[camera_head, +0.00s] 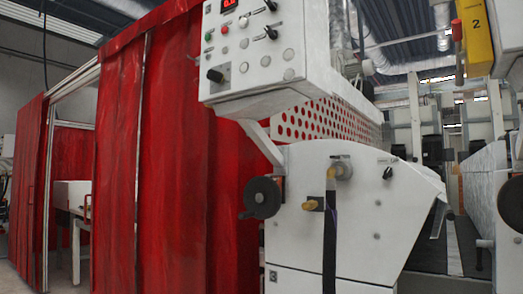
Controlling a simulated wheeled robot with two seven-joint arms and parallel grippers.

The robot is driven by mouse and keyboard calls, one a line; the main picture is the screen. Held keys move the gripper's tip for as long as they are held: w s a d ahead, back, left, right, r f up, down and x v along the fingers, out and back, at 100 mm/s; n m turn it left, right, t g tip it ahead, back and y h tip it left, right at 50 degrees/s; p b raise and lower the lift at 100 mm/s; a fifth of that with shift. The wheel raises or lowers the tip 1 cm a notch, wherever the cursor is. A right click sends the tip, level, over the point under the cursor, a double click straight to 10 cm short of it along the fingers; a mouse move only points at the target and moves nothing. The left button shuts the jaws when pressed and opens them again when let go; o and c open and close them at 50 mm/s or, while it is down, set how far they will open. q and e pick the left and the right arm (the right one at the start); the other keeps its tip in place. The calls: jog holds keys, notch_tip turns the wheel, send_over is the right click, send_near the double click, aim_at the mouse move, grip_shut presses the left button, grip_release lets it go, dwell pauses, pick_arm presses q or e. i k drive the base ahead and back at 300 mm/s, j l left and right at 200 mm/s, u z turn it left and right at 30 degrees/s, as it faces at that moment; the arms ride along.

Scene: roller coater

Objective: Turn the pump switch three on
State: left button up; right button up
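The white machine body (310,240) stands at the centre right, with a "3" label (273,276) low on its front. A small black rotary switch (388,173) sits on its angled right face, under a small label too small to read. A white control box (257,60) above carries black rotary switches (271,33), a black knob (215,75), round buttons and a lit red display (229,3). I cannot read which of these is pump switch three, nor its on or off position. Neither of my grippers is in view.
A black handwheel (262,197) juts out at the machine's left. A black hose (329,240) hangs down its front near yellowish fittings (312,204). Red curtains (165,150) fill the left. A yellow unit marked "2" (475,38) hangs at upper right. A walkway recedes at right.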

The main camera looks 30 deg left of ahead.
aim_at(272, 34)
jog(key=k+j+u, duration=0.1)
jog(key=u, duration=0.75)
jog(key=k+j, duration=0.05)
